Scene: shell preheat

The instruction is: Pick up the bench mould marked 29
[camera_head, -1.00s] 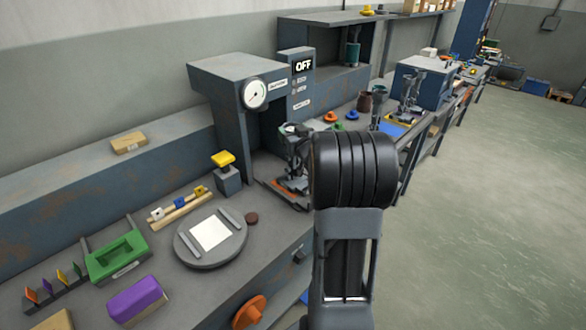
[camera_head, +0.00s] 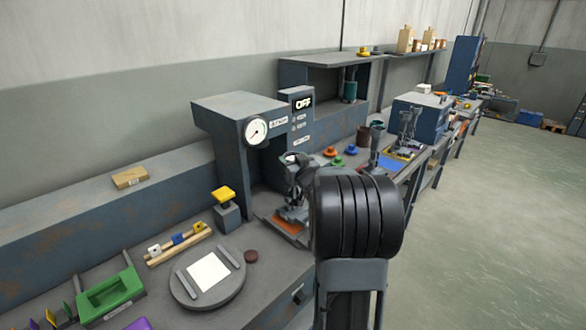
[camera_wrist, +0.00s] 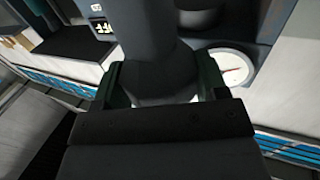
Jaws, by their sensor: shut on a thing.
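In the wrist view my gripper (camera_wrist: 160,92) has its dark green fingers on both sides of a dark grey rounded thing (camera_wrist: 150,50), which widens towards its lower end. It is shut on this thing. I see no number on it, so I cannot tell whether it is the mould marked 29. In the head view my black arm joint fills the lower middle, and I cannot make out the gripper or the held thing there. A brown cup (camera_head: 363,137) and a dark green-topped cup (camera_head: 377,126) stand farther along the bench, with no readable marks.
A grey machine (camera_head: 235,108) with a gauge (camera_head: 256,131) and an OFF display (camera_head: 303,103) stands on the bench. A round plate (camera_head: 181,293), a green tray (camera_head: 133,282) and a yellow-topped block (camera_head: 224,194) lie before it. Open floor (camera_head: 500,230) is at right.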

